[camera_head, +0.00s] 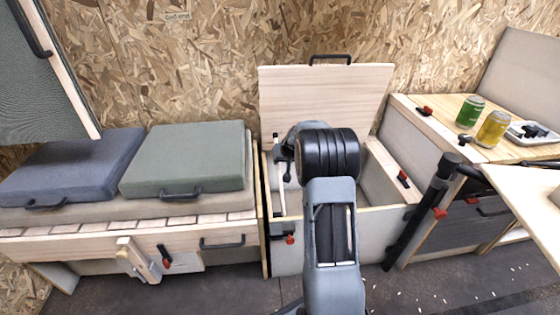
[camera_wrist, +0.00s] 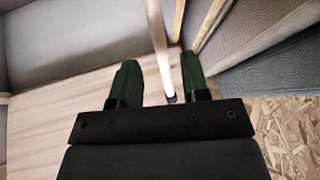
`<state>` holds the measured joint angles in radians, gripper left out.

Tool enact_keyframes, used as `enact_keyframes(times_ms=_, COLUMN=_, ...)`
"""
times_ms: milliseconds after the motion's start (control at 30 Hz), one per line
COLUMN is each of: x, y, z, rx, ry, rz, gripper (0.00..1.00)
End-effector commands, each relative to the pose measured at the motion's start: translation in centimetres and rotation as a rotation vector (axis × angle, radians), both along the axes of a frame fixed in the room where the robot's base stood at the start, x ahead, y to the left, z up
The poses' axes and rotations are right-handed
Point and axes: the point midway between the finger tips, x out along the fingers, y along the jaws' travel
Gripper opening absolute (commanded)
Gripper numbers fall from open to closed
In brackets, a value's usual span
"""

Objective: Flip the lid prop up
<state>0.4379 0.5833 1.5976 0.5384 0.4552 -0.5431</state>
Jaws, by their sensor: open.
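In the wrist view, a pale, slim bar, which looks like the lid prop (camera_wrist: 157,35), runs from the top edge down between the two green fingers of my gripper (camera_wrist: 160,72). The fingers are apart, with a visible gap on both sides of the bar. In the head view, a pale upright rod (camera_head: 281,186), likely the same prop, shows at the left side of the open box. The wooden lid (camera_head: 325,92) stands raised at the back, with a black handle on top. My arm hides most of my gripper and part of the box in the head view.
At right, a counter carries a green can (camera_head: 470,112), a yellow can (camera_head: 493,129) and a tray (camera_head: 532,134). A black post (camera_head: 420,212) stands right of the box. The box interior has open room at right.

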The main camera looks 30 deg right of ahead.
Motion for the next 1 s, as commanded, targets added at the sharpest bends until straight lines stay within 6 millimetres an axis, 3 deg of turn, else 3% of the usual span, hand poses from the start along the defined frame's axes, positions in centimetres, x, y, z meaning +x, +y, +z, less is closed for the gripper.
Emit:
enact_keyframes(times_ms=100, x=-1.5, y=0.0, z=2.6, rx=0.0, ry=-0.003, rz=-0.003, gripper=0.42)
enact_keyframes(times_ms=400, x=-4.4, y=0.1, z=6.7, rx=-0.001, ry=-0.002, rz=-0.002, gripper=0.42)
enact_keyframes(times_ms=633, x=-5.5, y=0.2, z=8.0, rx=0.0, ry=0.0, rz=0.0, gripper=0.42)
enact_keyframes(times_ms=1000, x=-5.6, y=0.2, z=8.1, rx=0.0, ry=0.0, rz=0.0, gripper=0.42)
